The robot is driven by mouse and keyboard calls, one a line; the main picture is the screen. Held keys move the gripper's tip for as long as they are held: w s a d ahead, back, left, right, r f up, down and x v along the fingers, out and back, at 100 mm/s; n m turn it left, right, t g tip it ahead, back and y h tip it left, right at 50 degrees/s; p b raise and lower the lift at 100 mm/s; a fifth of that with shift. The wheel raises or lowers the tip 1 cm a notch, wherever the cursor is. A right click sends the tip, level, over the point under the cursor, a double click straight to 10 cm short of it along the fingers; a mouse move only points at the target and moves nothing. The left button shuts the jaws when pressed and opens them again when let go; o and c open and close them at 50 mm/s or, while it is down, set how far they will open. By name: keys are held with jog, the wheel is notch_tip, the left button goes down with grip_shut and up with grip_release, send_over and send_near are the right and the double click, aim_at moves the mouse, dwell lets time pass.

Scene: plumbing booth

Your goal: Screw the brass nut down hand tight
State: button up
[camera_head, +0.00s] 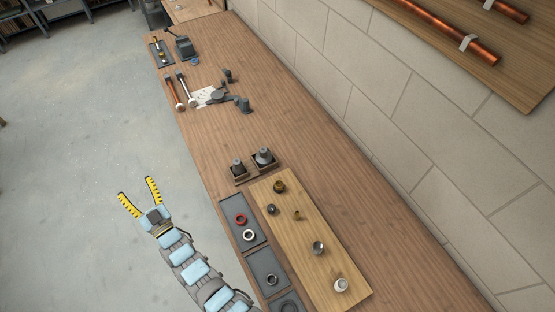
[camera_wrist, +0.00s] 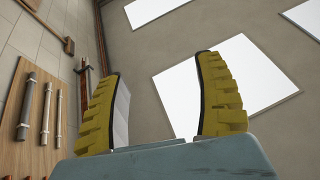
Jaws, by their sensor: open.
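My gripper (camera_head: 137,190) is open and empty, over the floor just left of the bench in the head view. The wrist view shows its yellow ridged fingers (camera_wrist: 158,75) wide apart with nothing between them. A brass-coloured round fitting (camera_head: 279,187) stands near the far end of a light wooden board (camera_head: 325,259) on the bench. A smaller brass-coloured piece (camera_head: 297,215) stands on the same board, a little nearer. I cannot tell which of these is the brass nut. Both are well to the right of my gripper, and nothing touches them.
Grey trays (camera_head: 232,206) with a red ring (camera_head: 241,219) and a pale ring (camera_head: 248,235) lie left of the board. Small boxes with grey fittings (camera_head: 264,157) stand beyond it. Tools (camera_head: 181,87) lie farther along. The wrist view faces ceiling panels (camera_wrist: 222,82) and wall-mounted pipes.

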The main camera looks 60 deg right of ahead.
jog(key=w+d+f+g+y+b, duration=0.1)
jog(key=w+d+f+g, duration=0.35)
jog(key=d, duration=0.55)
jog(key=w+d+f+g+y+b, duration=0.15)
jog(key=w+d+f+g, duration=0.35)
jog(key=d, duration=0.5)
notch_tip(320, 180, up, 2)
jog(key=m+g+y+b, duration=0.1)
jog(key=g+y+b, duration=0.2)
jog(key=g+y, duration=0.6)
send_over(279, 184)
jog(key=g+h, duration=0.2)
jog(key=shift+f+b, duration=1.25)
jog(key=shift+f, duration=7.35)
